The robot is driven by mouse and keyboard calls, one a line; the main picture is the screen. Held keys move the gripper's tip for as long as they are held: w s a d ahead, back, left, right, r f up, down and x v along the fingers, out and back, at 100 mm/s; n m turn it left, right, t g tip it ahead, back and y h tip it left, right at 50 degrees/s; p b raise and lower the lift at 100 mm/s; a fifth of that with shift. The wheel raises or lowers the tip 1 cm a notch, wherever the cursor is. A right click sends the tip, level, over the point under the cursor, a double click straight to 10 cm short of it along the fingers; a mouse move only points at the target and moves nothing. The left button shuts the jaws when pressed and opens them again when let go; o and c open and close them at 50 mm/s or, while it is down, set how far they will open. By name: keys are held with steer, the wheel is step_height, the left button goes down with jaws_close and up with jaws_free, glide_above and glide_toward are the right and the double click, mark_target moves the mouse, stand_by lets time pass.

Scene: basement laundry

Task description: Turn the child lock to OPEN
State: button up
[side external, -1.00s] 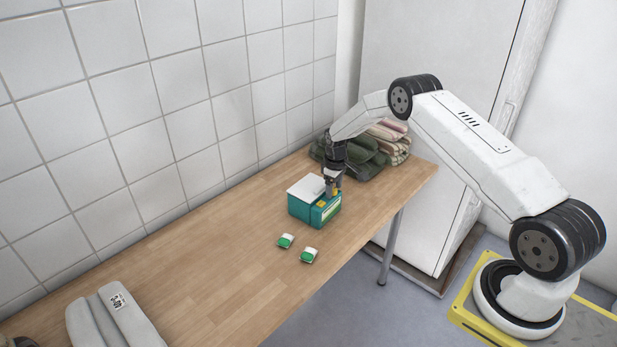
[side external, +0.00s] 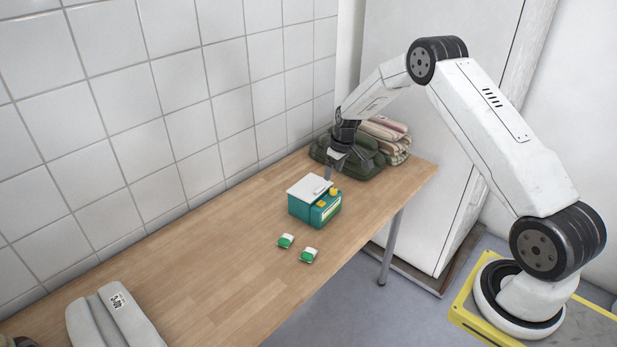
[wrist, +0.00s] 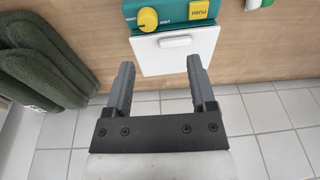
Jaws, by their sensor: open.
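A teal box (side external: 314,211) with a white lid (side external: 305,186) stands on the wooden table. In the wrist view, the knob (wrist: 148,18) is at the top, with small lettering on either side that is too small to read surely. The button (wrist: 199,8) is to its right. My gripper (side external: 345,169) is open and empty, above and behind the box. The wrist view shows its fingers (wrist: 160,66) apart, clear of the knob.
Two green-and-white pods (side external: 285,240) (side external: 309,255) lie on the table in front of the box. Folded dark green towels (side external: 360,160) and striped cloths (side external: 386,132) are behind it. A grey object with a label (side external: 115,315) is at the near left. The tiled wall borders the table.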

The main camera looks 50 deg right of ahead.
steer(key=shift+s+d+m+t+h, duration=0.2)
steer(key=shift+s+m+t+h, duration=0.1)
steer(key=shift+s+m+t, duration=0.5)
steer(key=shift+s+d+m+t+h, duration=0.25)
steer(key=shift+s+m+t, duration=0.35)
steer(key=shift+s+m, duration=0.3)
steer(key=shift+w, duration=0.1)
steer(key=s+a+r+n+g, duration=0.1)
steer(key=s+a+r, duration=0.3)
steer(key=a, duration=0.2)
steer(key=s+a+r, duration=0.3)
steer(key=a+r, duration=0.2)
steer(key=a, duration=0.2)
steer(key=s+a+r, duration=0.1)
steer(key=s+a, duration=0.3)
steer(key=s, duration=0.3)
steer(key=s+a+r+n+g, duration=0.1)
steer(key=s+a+r, duration=0.1)
steer(key=s+a, duration=0.2)
steer(key=s, duration=0.3)
steer(key=shift+s+a+r, duration=0.25)
steer(key=shift+s+a, duration=0.05)
